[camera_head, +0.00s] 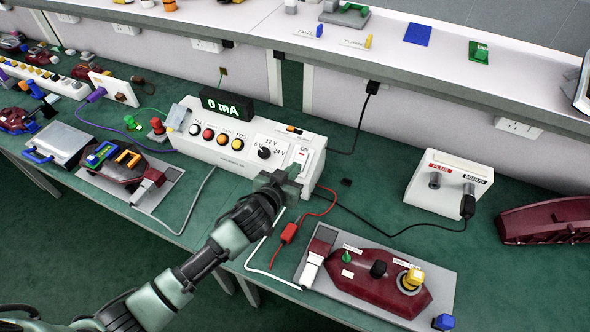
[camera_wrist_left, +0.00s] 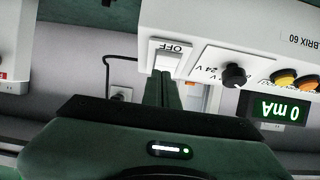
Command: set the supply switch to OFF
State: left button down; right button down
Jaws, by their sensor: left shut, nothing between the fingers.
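The supply unit (camera_head: 222,143) is a white box with coloured buttons, a voltage knob (camera_head: 264,153) and a display (camera_head: 227,106) reading 0 mA. Its supply switch (camera_head: 303,157) is a pale rocker at the right end, with ON lettering at its upper end. In the left wrist view, upside down, the OFF lettering (camera_wrist_left: 170,48) shows at the rocker's other end. My left gripper (camera_head: 285,180) is shut and empty, its tips at the OFF end. I cannot tell whether they touch the rocker. The fingers hide part of the switch in the wrist view (camera_wrist_left: 163,82).
A maroon lamp on a grey plate (camera_head: 440,283) lies at the front right, with red and black leads near it. A white PLUS/MINUS box (camera_head: 447,183) stands to the right. Another lamp fixture (camera_head: 130,172) lies left. A raised shelf (camera_head: 400,70) runs behind.

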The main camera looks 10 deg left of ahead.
pick_arm(q)
jog(key=shift+w+d+f, duration=0.1)
jog(key=shift+w+f, duration=0.1)
jog(key=shift+f, duration=0.3)
jog(key=shift+w+d+f, duration=0.1)
jog(key=shift+w+f, duration=0.1)
jog(key=shift+f, duration=0.25)
jog(key=f+t+b, duration=0.2)
jog(key=b, duration=0.6)
jog(key=shift+a+h, duration=0.1)
jog(key=shift+h, duration=0.3)
